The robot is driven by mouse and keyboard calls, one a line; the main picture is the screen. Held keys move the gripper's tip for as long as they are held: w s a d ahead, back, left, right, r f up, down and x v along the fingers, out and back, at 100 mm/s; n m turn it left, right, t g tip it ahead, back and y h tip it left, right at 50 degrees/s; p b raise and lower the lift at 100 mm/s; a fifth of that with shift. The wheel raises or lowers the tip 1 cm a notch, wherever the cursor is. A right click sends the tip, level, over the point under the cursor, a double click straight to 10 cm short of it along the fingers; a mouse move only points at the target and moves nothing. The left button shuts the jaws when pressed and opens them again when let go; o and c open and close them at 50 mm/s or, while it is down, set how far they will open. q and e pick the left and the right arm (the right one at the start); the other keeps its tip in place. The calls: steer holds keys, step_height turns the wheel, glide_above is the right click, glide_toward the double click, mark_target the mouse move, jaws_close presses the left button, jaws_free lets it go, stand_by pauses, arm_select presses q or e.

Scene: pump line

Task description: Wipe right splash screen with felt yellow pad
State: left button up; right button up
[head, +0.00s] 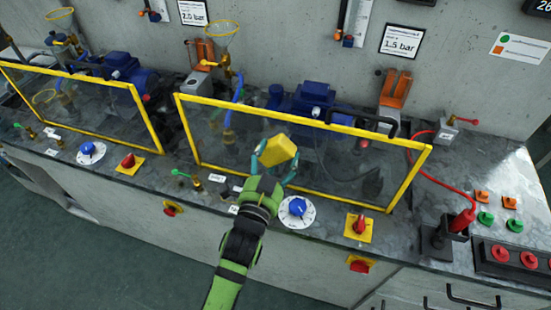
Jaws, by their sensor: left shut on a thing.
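The right splash screen (335,165) is a clear upright panel in a yellow frame, standing on the counter in front of a blue pump. A second yellow-framed splash screen (75,100) stands to its left. My left gripper (277,160) is shut on the yellow felt pad (278,150), with its teal fingers on either side of it. The pad is at the front of the right screen, left of its middle. I cannot tell whether it touches the panel. My right gripper is not in view.
A blue dial (297,207) and a red switch on a yellow plate (360,226) sit on the counter before the right screen. A red plug tool (463,222) with a cable and a red-button box (515,258) stand at the right.

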mark_target(300, 148)
arm_select(q)
steer(key=shift+x, duration=0.8)
steer(key=shift+d, duration=0.1)
steer(key=d, duration=0.2)
steer(key=s+d, duration=0.1)
steer(key=d, duration=0.1)
steer(key=shift+s, duration=0.2)
steer(key=shift+w+a+r+p, duration=0.15)
steer(key=shift+w+a+p, duration=0.2)
steer(key=shift+a, duration=0.4)
steer(key=shift+w+a+r+p, duration=0.15)
steer(key=shift+w+a+p, duration=0.25)
steer(key=shift+a, duration=0.4)
steer(key=shift+a+r, duration=0.1)
steer(key=shift+a, duration=0.4)
steer(key=shift+a, duration=0.1)
